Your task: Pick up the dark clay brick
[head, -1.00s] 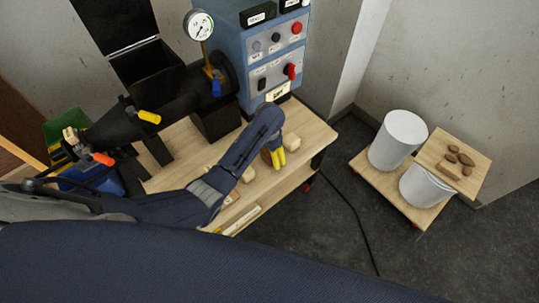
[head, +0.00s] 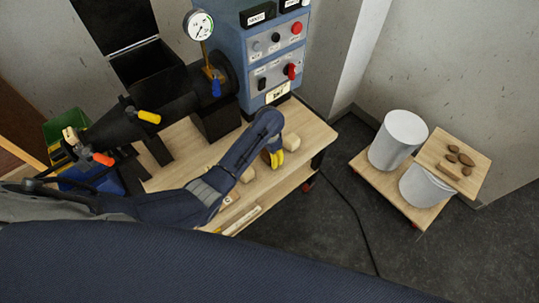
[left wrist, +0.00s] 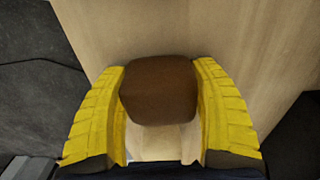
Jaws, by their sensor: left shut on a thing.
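The dark clay brick (left wrist: 160,90) is a dark brown block with rounded edges. In the left wrist view it sits between the two yellow fingers of my left gripper (left wrist: 161,100), which is shut on it. In the head view my left gripper (head: 273,158) is low over the right part of the wooden bench, and the brick is mostly hidden by the fingers and arm. I cannot tell whether the brick touches the bench top. My right gripper is not in view.
Pale blocks (head: 291,143) lie on the bench (head: 310,142) beside the gripper. The black machine and blue control box (head: 276,55) stand behind. At right, white buckets (head: 404,135) stand on a low wooden dolly; a board (head: 435,150) on one carries several brown lumps.

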